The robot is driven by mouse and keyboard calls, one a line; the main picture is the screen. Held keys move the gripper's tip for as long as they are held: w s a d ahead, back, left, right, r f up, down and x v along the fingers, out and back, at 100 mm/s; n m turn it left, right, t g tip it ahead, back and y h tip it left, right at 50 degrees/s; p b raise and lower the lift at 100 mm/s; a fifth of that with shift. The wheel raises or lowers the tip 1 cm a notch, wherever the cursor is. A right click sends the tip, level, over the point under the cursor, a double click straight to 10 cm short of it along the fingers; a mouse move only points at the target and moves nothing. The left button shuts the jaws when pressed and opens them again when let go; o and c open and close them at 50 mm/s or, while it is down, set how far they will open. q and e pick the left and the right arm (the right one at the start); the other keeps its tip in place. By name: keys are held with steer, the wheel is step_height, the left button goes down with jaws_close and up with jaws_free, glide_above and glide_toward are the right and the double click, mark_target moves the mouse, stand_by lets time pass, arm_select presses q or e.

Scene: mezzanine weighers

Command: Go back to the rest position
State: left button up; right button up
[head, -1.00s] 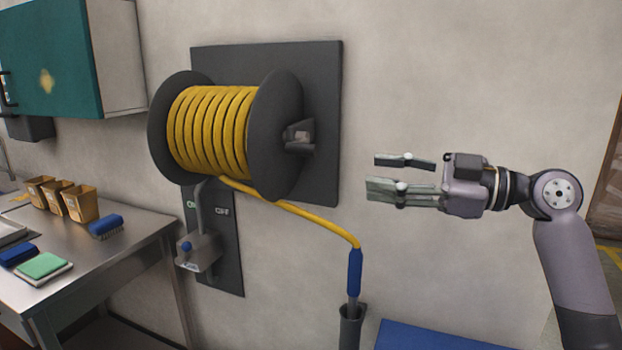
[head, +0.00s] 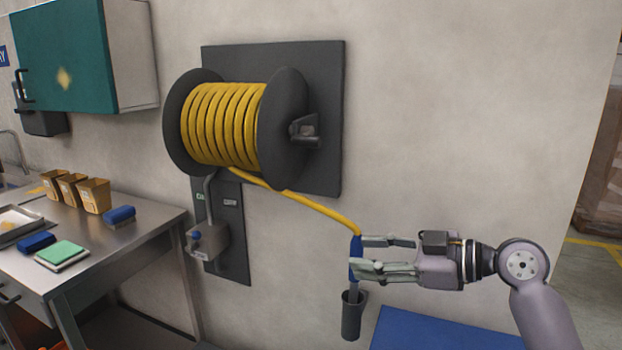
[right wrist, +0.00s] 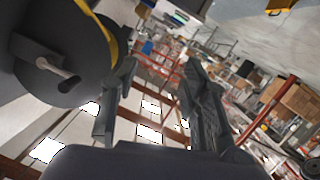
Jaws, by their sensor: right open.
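My right gripper (head: 378,255) is open and empty at the lower right of the head view, its fingers pointing left. In that view its fingertips overlap the blue hose nozzle (head: 355,245). In the right wrist view the two fingers (right wrist: 155,95) stand apart with nothing between them. The nozzle's lower end sits in a dark holder (head: 351,318) on the wall. A yellow hose (head: 310,204) runs from the nozzle up to a black reel (head: 281,130), which also shows in the right wrist view (right wrist: 75,40). My left gripper is not in view.
A steel table (head: 125,245) at the left bears several tan bins, blue brushes and a green pad (head: 62,252). A teal cabinet (head: 60,60) hangs above. A blue surface (head: 440,330) lies below the gripper. The wall right of the reel is bare.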

steer(key=s+f+m+g+h, duration=0.1)
steer(key=s+f+m+h, duration=0.3)
steer(key=f, duration=0.9)
steer(key=s+f+m+h, duration=0.25)
steer(key=s+f, duration=0.35)
steer(key=f, duration=0.7)
steer(key=s+d+f+m+g+h, duration=0.1)
steer(key=s+d+f+m+h, duration=0.3)
steer(key=s, duration=0.6)
steer(key=s+d+f+m+g+h, duration=0.25)
steer(key=s+d+f, duration=0.4)
steer(key=s, duration=0.45)
step_height(320, 180, down, 26)
steer(key=s+r, duration=0.1)
steer(key=s+d+f+g, duration=0.1)
steer(key=s+d+f, duration=0.1)
steer(key=s+f, duration=1.5)
steer(key=shift+d+f+g, duration=0.25)
steer(key=shift+f+g, duration=0.05)
steer(key=shift+g, duration=0.05)
